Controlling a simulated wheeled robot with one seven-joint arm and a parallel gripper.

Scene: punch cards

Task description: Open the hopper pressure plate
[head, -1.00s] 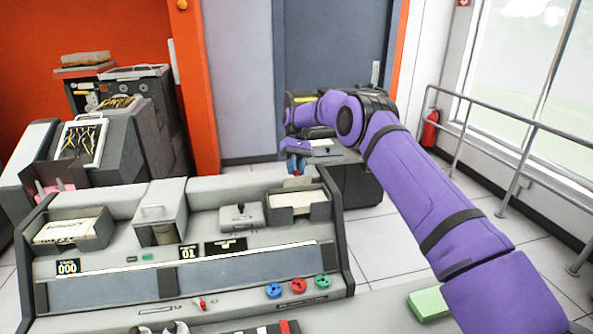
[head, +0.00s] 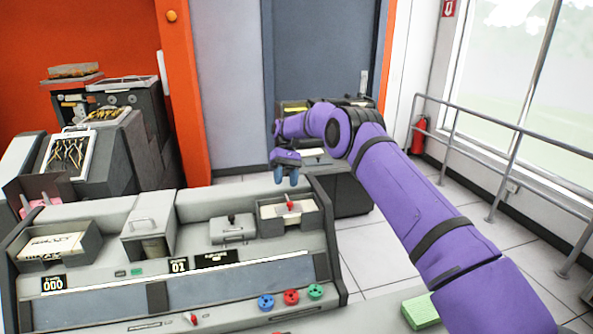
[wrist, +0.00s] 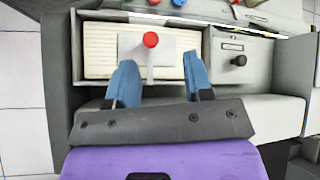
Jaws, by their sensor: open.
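The hopper (head: 318,219) is an open grey tray at the right end of the console in the head view. In the wrist view, the same hopper (wrist: 76,45) holds a stack of pale cards (wrist: 101,50). The pressure plate (wrist: 163,58) is a pale plate with a red knob (wrist: 150,39) on a short stem, over the cards. The red knob also shows in the head view (head: 290,206). My gripper (wrist: 160,80) is open and empty, its blue fingertips spread with the knob beyond them, roughly centred. In the head view, my gripper (head: 287,176) hangs above the hopper's back edge.
A grey box with a black knob (wrist: 238,60) sits beside the hopper. The console also carries a clear-fronted bin (head: 149,240), another card tray (head: 17,262) and blue, red and green knobs (head: 291,297). A green block (head: 420,311) lies near my arm. A railing (head: 470,125) runs at right.

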